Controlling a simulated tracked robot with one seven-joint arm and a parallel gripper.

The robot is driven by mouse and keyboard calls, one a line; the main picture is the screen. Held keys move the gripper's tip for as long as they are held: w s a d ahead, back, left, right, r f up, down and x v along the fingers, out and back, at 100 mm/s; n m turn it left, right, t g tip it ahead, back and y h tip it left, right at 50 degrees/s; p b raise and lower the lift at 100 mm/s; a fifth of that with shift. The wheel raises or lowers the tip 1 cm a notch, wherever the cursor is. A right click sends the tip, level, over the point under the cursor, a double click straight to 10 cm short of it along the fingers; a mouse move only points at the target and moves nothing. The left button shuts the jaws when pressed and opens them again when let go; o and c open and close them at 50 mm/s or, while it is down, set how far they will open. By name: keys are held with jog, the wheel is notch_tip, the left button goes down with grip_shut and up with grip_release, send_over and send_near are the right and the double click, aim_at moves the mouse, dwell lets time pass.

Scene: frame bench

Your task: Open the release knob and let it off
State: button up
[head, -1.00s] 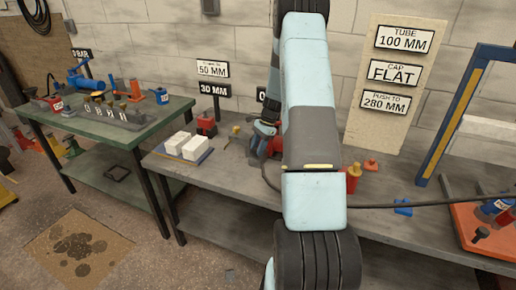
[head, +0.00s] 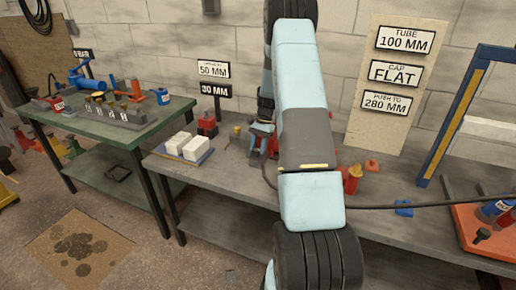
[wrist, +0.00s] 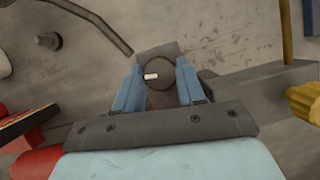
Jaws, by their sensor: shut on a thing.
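The release knob (wrist: 158,73) is a dark round knob with a small white mark on its face, in the middle of the wrist view. My gripper (wrist: 158,88) has its two blue fingers on either side of it and is shut on it. The knob's lower part is hidden by the gripper body. In the head view my gripper (head: 262,129) is at a red unit (head: 271,147) on the grey bench, partly hidden by my arm. The knob itself cannot be made out there.
A yellow ribbed knob (wrist: 305,103) is close right of my gripper. White blocks (head: 188,145) lie left on the bench (head: 225,183). A red bottle-like part (head: 352,180) and a blue piece (head: 403,208) stand right. A blue frame (head: 462,110) rises far right.

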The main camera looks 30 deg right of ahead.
jog(key=o, duration=1.1)
jog(key=shift+c, duration=0.2)
jog(key=shift+r, duration=0.1)
jog(key=v, duration=1.3)
jog(key=shift+r, duration=0.15)
jog(key=shift+w+d, duration=0.1)
jog(key=shift+d, duration=0.05)
